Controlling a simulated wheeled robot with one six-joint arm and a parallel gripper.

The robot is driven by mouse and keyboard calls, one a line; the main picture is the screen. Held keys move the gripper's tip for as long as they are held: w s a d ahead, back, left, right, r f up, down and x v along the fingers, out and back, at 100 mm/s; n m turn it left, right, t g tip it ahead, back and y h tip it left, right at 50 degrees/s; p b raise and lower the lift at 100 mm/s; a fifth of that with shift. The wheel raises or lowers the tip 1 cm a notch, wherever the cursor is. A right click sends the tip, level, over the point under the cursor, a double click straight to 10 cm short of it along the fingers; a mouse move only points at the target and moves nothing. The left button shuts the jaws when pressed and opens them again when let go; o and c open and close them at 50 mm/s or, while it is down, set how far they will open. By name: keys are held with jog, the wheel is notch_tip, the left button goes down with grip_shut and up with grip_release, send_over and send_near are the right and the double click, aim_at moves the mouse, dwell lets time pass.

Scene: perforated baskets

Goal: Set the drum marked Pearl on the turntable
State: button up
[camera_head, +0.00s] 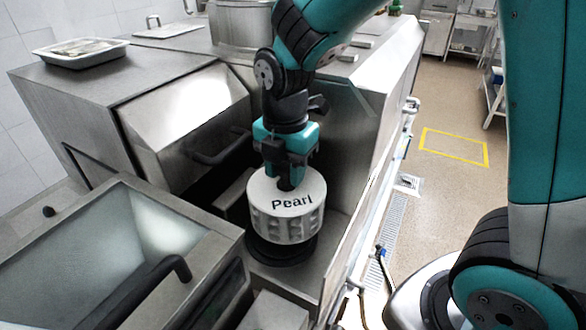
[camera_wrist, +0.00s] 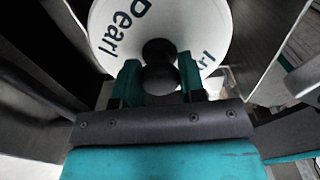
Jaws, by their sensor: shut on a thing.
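The white drum (camera_head: 287,217) is a short perforated cylinder with "Pearl" in black on its top. It also shows in the wrist view (camera_wrist: 185,22), with a dark knob (camera_wrist: 158,48) at its centre. My gripper (camera_head: 287,176) is shut on this knob from above, and its two teal fingers show in the wrist view (camera_wrist: 158,84). A black round turntable (camera_head: 284,252) lies directly under the drum, which covers most of it. The drum looks level. I cannot tell whether its base touches the turntable or hangs slightly above it.
The drum is inside a narrow steel bay. An open steel bin (camera_head: 130,235) with a black handle stands at the left, and a steel cabinet (camera_head: 185,115) stands behind. A steel wall (camera_head: 350,240) closes the right side. A white tray (camera_head: 82,52) lies on the top at the left.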

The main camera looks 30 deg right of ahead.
aim_at(279, 180)
jog(key=shift+w+a+f+b, duration=0.5)
jog(key=shift+w+f, duration=0.2)
jog(key=shift+f, duration=0.1)
jog(key=shift+d+f+b, duration=0.1)
jog(key=shift+f+b, duration=1.1)
jog(key=shift+f, duration=0.6)
jog(key=o, duration=1.7)
jog(key=shift+f, duration=0.1)
jog(key=shift+r+p, duration=3.25)
jog(key=shift+r, duration=0.35)
